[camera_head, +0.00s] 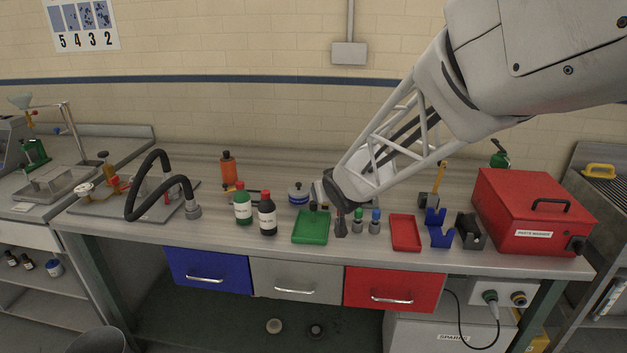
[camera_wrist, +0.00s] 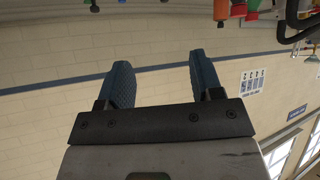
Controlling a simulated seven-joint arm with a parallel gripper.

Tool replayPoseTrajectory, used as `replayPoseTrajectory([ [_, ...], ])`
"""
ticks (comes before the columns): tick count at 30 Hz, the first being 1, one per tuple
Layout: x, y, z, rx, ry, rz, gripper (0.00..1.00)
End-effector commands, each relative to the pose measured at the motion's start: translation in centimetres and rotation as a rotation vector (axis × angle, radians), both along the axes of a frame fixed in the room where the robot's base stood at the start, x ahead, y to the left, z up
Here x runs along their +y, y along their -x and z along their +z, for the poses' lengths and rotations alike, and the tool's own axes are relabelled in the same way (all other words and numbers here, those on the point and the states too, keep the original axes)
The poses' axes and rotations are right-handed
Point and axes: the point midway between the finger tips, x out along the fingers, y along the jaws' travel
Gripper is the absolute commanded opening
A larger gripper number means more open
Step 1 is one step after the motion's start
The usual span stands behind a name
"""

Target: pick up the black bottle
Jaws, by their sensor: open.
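The black bottle (camera_head: 267,217) has a red cap and a white label. It stands upright near the front of the bench, just right of a similar green bottle (camera_head: 242,208). My gripper (camera_wrist: 158,72) is open and empty in the wrist view, with its two blue fingers apart against the wall. In the head view, the end of my arm is over the bench, right of the black bottle and apart from it. I cannot make out the fingers clearly there. I cannot identify the black bottle in the wrist view.
A green tray (camera_head: 311,228) lies right of the black bottle. A blue-topped container (camera_head: 299,193) and an orange bottle (camera_head: 228,167) stand behind. A black hose (camera_head: 131,205) arches at left.

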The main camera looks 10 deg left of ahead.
Motion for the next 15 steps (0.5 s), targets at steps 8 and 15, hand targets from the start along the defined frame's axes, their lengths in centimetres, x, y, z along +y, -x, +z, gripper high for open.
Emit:
replayPoseTrajectory([
  [8,8.5,-3.2,-3.2,-0.078,-0.088,0.161,0.6],
  [15,13.8,-4.3,-5.3,-0.117,-0.155,0.266,0.6],
])
